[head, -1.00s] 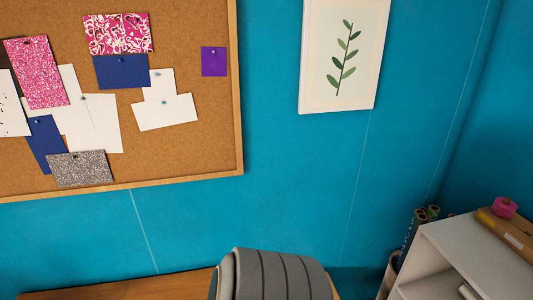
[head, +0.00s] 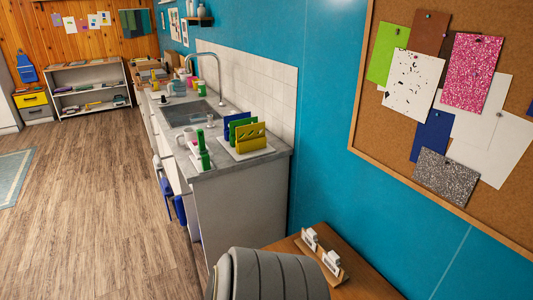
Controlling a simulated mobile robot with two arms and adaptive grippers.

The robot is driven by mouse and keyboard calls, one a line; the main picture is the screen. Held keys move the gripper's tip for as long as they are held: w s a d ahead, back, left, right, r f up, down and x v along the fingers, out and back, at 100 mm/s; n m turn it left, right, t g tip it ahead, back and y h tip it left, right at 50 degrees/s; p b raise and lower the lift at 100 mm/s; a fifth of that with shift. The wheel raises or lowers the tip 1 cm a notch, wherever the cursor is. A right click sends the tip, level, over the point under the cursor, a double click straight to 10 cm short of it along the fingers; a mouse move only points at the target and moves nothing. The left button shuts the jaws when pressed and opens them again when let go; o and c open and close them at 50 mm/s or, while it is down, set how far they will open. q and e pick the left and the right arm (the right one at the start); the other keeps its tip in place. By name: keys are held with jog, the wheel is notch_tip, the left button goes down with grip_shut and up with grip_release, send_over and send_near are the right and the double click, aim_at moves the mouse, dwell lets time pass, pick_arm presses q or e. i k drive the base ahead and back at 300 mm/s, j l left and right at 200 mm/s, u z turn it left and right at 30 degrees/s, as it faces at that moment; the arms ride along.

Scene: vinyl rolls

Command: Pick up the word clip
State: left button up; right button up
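I cannot make out a word clip for certain in the head view. Two small white objects (head: 311,238) stand on a light wooden piece on the brown wooden desk (head: 365,286) at the bottom; they are too small to identify. A grey padded chair back (head: 268,275) stands in front of the desk and hides part of it. Neither of my grippers is in view.
A counter (head: 240,162) with a sink (head: 192,112), a tap, a green bottle (head: 203,150) and a rack of coloured boards (head: 246,138) stands left of the desk. A corkboard (head: 385,140) hangs at right. Open wooden floor (head: 100,200) lies at left.

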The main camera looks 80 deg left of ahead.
aim_at(309, 237)
jog(key=u, duration=2.3)
jog(key=k+z, duration=0.15)
jog(key=z, duration=4.35)
jog(key=u, duration=1.1)
jog(key=l+u, duration=0.1)
jog(key=u, duration=2.75)
jog(key=k+u, duration=0.1)
jog(key=u, duration=0.45)
